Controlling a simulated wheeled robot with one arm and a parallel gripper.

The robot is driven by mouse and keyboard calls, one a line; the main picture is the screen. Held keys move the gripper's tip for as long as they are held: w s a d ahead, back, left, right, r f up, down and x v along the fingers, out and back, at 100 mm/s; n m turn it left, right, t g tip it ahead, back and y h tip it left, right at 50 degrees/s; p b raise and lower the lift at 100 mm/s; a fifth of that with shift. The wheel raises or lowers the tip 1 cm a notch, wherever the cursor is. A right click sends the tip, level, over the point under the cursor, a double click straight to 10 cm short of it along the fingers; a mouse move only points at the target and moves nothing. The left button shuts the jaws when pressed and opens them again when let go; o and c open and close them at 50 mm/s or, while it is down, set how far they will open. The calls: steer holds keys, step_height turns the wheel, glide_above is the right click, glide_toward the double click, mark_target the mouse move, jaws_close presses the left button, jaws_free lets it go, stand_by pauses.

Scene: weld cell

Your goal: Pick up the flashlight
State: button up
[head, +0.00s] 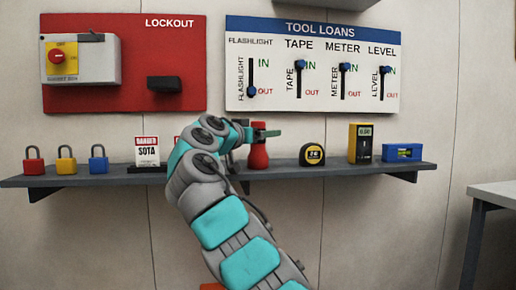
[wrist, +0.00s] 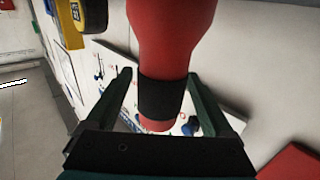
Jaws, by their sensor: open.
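The red flashlight (head: 258,157) stands upright on the grey shelf, partly hidden by my gripper (head: 264,133) and arm in the head view. In the wrist view the flashlight (wrist: 172,40) is large, with a black band (wrist: 161,97) around it. My open gripper (wrist: 158,76) has one finger on each side of the flashlight there, around the banded part. Gaps show between the fingers and the flashlight, the right one narrower.
The shelf (head: 350,171) also holds a tape measure (head: 312,154), a yellow meter (head: 360,143) and a blue level (head: 402,152) to the right. Padlocks (head: 66,160) and a danger sign (head: 147,150) are left. The tool loans board (head: 312,104) hangs above; its flashlight slider (head: 251,91) is at OUT.

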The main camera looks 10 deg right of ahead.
steer(key=shift+w+d, duration=0.4)
steer(key=shift+w, duration=0.05)
steer(key=shift+c, duration=0.3)
jaws_close()
